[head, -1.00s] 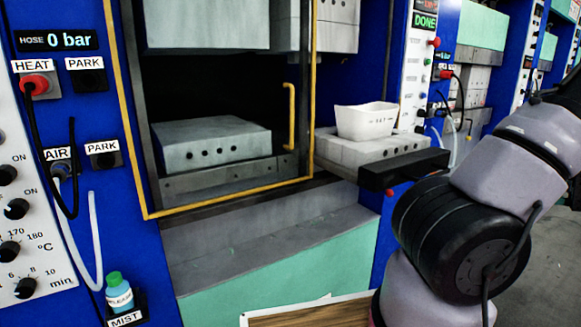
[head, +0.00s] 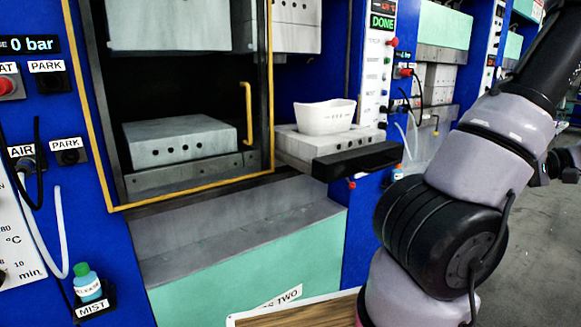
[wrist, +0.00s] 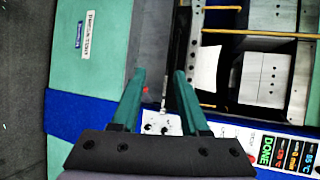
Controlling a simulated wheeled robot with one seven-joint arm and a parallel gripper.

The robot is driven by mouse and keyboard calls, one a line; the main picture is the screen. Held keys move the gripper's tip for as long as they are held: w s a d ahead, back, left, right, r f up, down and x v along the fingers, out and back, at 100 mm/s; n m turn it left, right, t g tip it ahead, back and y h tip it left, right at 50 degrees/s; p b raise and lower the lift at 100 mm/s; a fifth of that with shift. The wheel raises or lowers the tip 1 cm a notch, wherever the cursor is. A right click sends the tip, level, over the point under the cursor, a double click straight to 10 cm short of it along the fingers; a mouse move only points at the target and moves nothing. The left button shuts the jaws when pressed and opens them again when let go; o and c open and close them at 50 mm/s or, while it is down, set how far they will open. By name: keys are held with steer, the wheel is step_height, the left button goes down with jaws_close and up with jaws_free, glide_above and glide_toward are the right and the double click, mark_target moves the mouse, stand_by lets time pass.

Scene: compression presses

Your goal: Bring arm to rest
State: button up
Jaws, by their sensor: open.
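My gripper (wrist: 160,78) shows in the wrist view with its two green fingers apart and nothing between them. Beyond the fingers lie the grey press front and a control panel, seen sideways. My arm (head: 480,165) rises at the right of the head view and leaves the picture at the upper right. My gripper cannot be made out in the head view.
A press opening (head: 100,100) with a yellow frame holds a grey mould block (head: 180,155). A white tub (head: 325,117) sits on another block (head: 300,143) beside it; the tub also shows in the wrist view (wrist: 206,72). Grey floor (head: 540,250) is clear at right.

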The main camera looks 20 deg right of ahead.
steer(key=w+a+r+n+g+h, duration=0.1)
steer(key=w+a+r+g+h, duration=0.15)
steer(key=a, duration=0.45)
steer(key=w+a+r+n+g+h, duration=0.2)
steer(key=w+a+g, duration=0.15)
steer(key=a, duration=0.25)
steer(key=w+a+r+n+g+h, duration=0.1)
steer(key=w+a+r+g+h, duration=0.2)
steer(key=a, duration=0.4)
steer(key=a+r+t+h, duration=0.1)
steer(key=a+r+t, duration=0.2)
steer(key=a, duration=0.4)
steer(key=s+a+r+n+t, duration=0.1)
steer(key=a+r+t, duration=0.3)
steer(key=a, duration=0.4)
steer(key=shift+s+a+r+h, duration=0.25)
steer(key=shift+r+h, duration=0.1)
steer(key=shift+r, duration=0.2)
steer(key=shift+o, duration=0.3)
stand_by(0.5)
